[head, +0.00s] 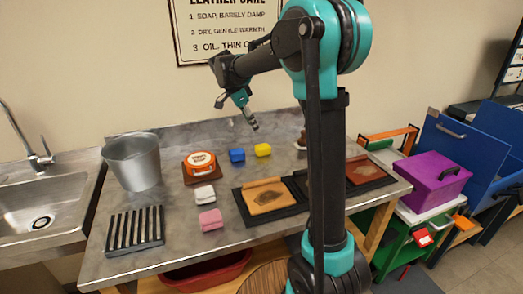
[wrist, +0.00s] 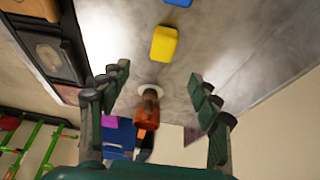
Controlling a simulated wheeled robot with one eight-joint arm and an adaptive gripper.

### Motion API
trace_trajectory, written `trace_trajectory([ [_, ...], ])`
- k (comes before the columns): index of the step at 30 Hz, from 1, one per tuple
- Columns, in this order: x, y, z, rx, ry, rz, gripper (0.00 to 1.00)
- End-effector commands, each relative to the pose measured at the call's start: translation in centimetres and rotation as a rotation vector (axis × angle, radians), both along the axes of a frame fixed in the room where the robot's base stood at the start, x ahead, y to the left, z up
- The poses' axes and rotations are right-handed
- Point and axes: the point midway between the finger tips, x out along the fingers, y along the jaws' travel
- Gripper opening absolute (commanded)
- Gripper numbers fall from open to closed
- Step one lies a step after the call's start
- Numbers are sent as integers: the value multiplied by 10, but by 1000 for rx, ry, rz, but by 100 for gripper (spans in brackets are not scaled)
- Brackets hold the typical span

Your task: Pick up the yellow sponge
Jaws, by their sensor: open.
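The yellow sponge (head: 263,150) lies on the metal bench top near its back edge, just right of a blue sponge (head: 237,155). In the wrist view the yellow sponge (wrist: 163,43) is ahead of the jaws, in the upper middle, with the blue sponge (wrist: 178,2) cut off at the top edge. My gripper (head: 252,123) hangs above the bench, up and to the left of the yellow sponge in the head view. In the wrist view my gripper (wrist: 162,95) has its fingers wide apart with nothing gripped between them.
A round orange-topped tin (head: 200,161), a white sponge (head: 204,194) and a pink sponge (head: 210,220) lie to the left. A metal bucket (head: 134,163) and a black rack (head: 135,229) stand farther left. A leather piece (head: 268,197) on a dark mat lies in front. The wall is close behind.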

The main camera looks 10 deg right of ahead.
Motion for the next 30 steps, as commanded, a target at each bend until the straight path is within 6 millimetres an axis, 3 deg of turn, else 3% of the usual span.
trace_trajectory([
  [9,5,-23,-56,0,-1,0,63],
  [17,6,-29,-73,0,0,2,63],
  [30,14,-44,-119,0,0,2,63],
])
